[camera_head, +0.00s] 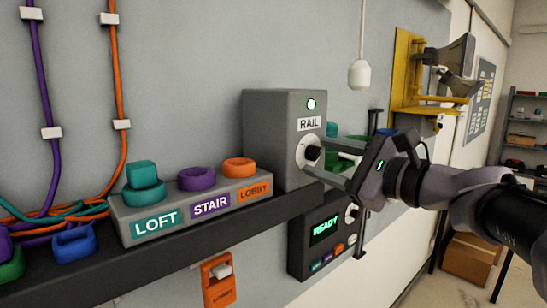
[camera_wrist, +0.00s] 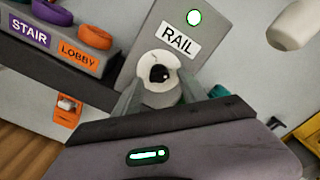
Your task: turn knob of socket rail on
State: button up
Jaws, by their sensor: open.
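The socket rail is a grey box (camera_head: 275,130) labelled RAIL, standing on the dark shelf at the wall. A lit green lamp (camera_head: 311,104) sits above the label; it also shows in the wrist view (camera_wrist: 193,18). Its black knob (camera_head: 312,153) sits on a round white dial on the right-hand face. In the wrist view the knob (camera_wrist: 160,73) is near the middle, just beyond my fingers. My gripper (camera_head: 326,158) is open and empty, with its fingertips close to the dial, on either side of the knob. I cannot tell whether they touch it.
Left of the box, a grey block (camera_head: 190,212) labelled LOFT, STAIR and LOBBY bears coloured rings. Below the shelf (camera_head: 150,258) hangs a dark panel (camera_head: 325,237) reading READY. A white pull cord (camera_head: 359,74) hangs above my gripper. A yellow bracket (camera_head: 408,75) is at the right.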

jog(key=b+v, duration=0.1)
jog(key=v, duration=1.6)
jog(key=shift+s+d, duration=0.15)
jog(key=a+f+n+g+h+b, duration=0.1)
jog(key=a+f+n+g+b, duration=0.15)
jog(key=a+f, duration=0.55)
jog(key=a+f+n+g+b, duration=0.1)
jog(key=a+f+g+b, duration=0.3)
jog(key=f, duration=0.8)
jog(key=s+a+f+n+g+h+b, duration=0.1)
jog(key=s+f+n+h+b, duration=0.2)
jog(key=f, duration=0.9)
jog(key=s+a+f+n+g+h+b, duration=0.1)
jog(key=s+f+n+h+b, duration=0.3)
jog(key=s+f+n, duration=0.4)
notch_tip(320, 180, down, 5)
jog(key=shift+s+a+r+n+h+b, duration=0.1)
jog(key=shift+s+a+n+h+b, duration=0.2)
jog(key=shift+a+n+b, duration=0.45)
jog(key=shift+w+d, duration=0.1)
jog(key=shift+d, duration=0.2)
